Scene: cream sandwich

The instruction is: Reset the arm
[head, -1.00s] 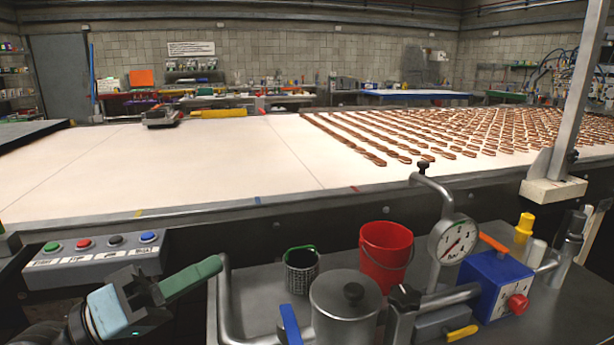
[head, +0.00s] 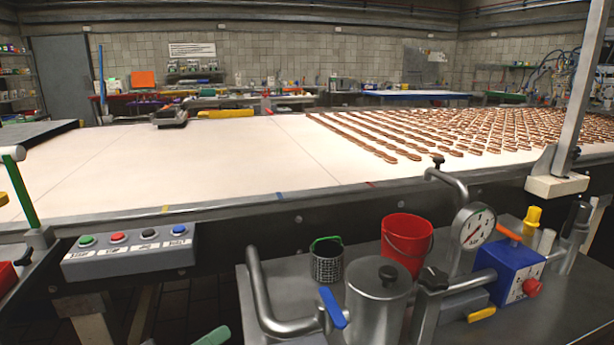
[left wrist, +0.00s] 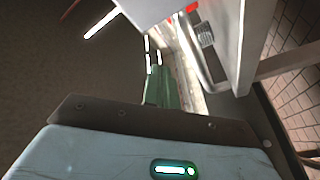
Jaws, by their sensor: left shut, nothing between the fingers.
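My left gripper (head: 213,337) shows only as a green fingertip at the bottom edge of the head view. The rest of that arm is outside this view. In the left wrist view its green fingers (left wrist: 160,88) lie together, shut with nothing between them. They point past a pale upright post (left wrist: 243,45) and a metal part. My right gripper is in neither view.
A grey button box (head: 130,250) is fixed to the front of the long white conveyor table (head: 200,170). Rows of brown cookies (head: 400,135) lie at its right. A metal bench holds a red bucket (head: 406,245), a steel pot (head: 377,300) and a blue box (head: 508,272).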

